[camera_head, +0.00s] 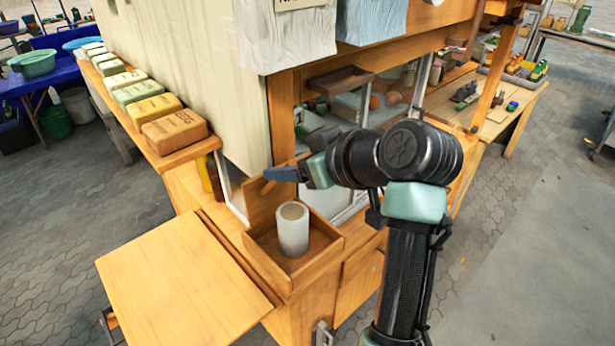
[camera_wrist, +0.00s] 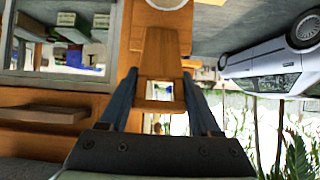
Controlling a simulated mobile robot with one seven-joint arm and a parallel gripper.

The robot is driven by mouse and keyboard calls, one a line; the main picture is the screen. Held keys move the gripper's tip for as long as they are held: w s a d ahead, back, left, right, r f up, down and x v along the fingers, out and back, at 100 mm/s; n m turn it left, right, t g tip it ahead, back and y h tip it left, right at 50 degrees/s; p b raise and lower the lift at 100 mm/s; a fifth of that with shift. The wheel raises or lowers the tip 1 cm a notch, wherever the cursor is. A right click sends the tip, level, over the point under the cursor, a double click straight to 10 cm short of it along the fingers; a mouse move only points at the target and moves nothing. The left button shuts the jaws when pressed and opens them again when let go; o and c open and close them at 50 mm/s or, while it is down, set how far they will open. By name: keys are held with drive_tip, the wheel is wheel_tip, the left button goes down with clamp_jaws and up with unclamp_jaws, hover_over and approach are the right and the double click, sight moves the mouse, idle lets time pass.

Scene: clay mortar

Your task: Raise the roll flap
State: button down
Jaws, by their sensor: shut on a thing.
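The roll flap (camera_head: 262,204) looks like a wooden board standing roughly upright at the back of a small open wooden box (camera_head: 318,264) on the stall's counter. A white hollow cylinder (camera_head: 292,230), like a paper roll, stands upright in the box. My gripper (camera_head: 268,175) is at the top of the board, with its blue fingers shut on it. In the wrist view, the wooden flap (camera_wrist: 160,45) lies between the two fingers of my gripper (camera_wrist: 160,78), and the white roll (camera_wrist: 168,3) shows at the top edge. The fingers and shadow partly hide where they grip.
A cream cloth (camera_head: 250,100) hangs just left of and above my gripper. A shelf with several wrapped blocks (camera_head: 175,131) is to the left. A wooden side leaf (camera_head: 185,285) sticks out in front. A window opening with a small ledge (camera_head: 340,80) is behind my arm.

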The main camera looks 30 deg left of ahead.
drive_tip(key=shift+w+a+r, duration=0.25)
drive_tip(key=shift+a+r, duration=0.55)
drive_tip(key=shift+a, duration=0.05)
drive_tip(key=shift+w+a+r, duration=0.2)
drive_tip(key=shift+w+a, duration=0.05)
drive_tip(key=shift+a, duration=0.4)
drive_tip(key=shift+w+a+r, duration=0.2)
drive_tip(key=shift+a, duration=0.45)
drive_tip(key=shift+c, duration=0.6)
unclamp_jaws()
drive_tip(key=shift+a+f, duration=0.1)
drive_tip(key=shift+a, duration=0.05)
drive_tip(key=shift+w+f, duration=0.15)
